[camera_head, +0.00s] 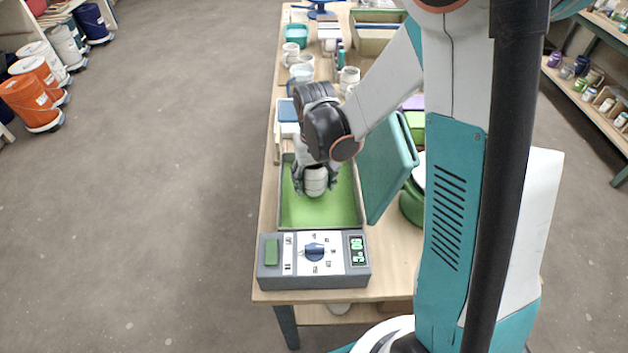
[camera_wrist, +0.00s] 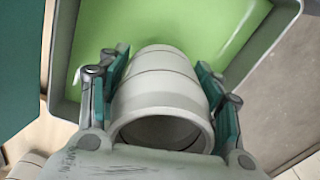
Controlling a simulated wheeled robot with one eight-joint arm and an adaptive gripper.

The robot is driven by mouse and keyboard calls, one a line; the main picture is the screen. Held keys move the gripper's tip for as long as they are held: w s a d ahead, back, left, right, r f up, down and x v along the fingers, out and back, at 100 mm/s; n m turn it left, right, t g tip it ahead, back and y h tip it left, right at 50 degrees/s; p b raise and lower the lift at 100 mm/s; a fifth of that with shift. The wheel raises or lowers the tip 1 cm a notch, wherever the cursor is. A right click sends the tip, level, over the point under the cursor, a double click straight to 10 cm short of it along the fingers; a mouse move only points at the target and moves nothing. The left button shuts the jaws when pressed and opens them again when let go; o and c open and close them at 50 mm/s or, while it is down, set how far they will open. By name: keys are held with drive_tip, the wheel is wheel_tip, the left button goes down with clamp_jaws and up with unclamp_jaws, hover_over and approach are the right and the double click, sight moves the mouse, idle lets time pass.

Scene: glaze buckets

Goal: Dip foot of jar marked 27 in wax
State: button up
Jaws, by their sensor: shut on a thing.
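My gripper (camera_wrist: 162,100) is shut on a pale off-white jar (camera_wrist: 160,75), with a teal-padded finger on each side of it. The jar's open mouth faces the wrist camera. In the head view the jar (camera_head: 316,186) is held over or in the wax pan (camera_head: 357,222), a rectangular grey-rimmed pan with a bright green surface. I cannot tell whether the jar's far end touches the green surface. No number is readable on the jar. The pan's teal lid (camera_head: 388,165) stands open on the right.
A control box (camera_head: 314,262) with a blue knob and a lit display sits at the pan's near end. Several cups (camera_head: 349,78) and boxes stand farther back on the table. A green bucket (camera_head: 411,205) is beyond the lid.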

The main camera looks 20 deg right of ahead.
sight(314, 168)
drive_tip(key=shift+r+p, duration=2.05)
drive_tip(key=shift+r, duration=1.3)
